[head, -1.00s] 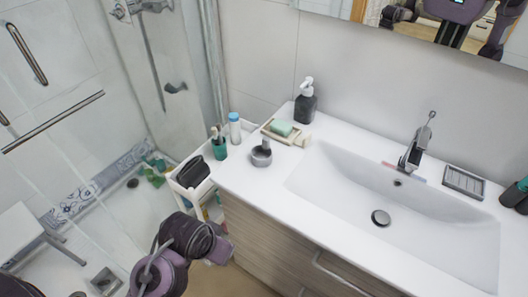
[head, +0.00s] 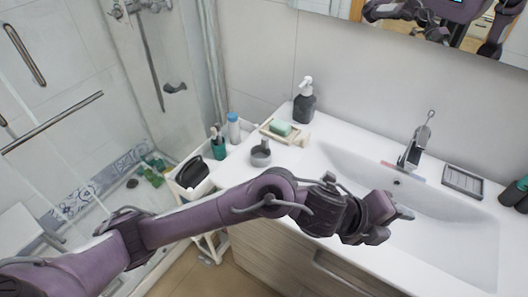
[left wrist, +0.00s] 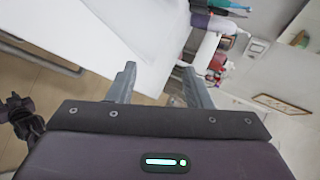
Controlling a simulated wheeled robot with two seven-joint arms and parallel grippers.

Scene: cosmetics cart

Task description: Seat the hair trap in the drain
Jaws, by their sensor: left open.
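A small grey round piece with an upright dark stem (head: 261,153) stands on the counter's left end and may be the hair trap; its exact form is too small to tell. The sink drain is hidden behind my left gripper (head: 392,222), which hangs over the basin (head: 435,232). A dark drain spot (head: 132,183) shows on the shower floor. In the left wrist view my left gripper (left wrist: 160,82) is open, with nothing between its fingers. A dark arm part at that view's left edge may be my right gripper (left wrist: 22,115); its jaws are unclear.
A soap dish (head: 285,132) and a dark pump bottle (head: 304,102) stand at the counter's back left. The faucet (head: 414,148) rises behind the basin, with a grey ridged tray (head: 463,181) to its right. A white cart (head: 190,190) with bottles stands left of the counter.

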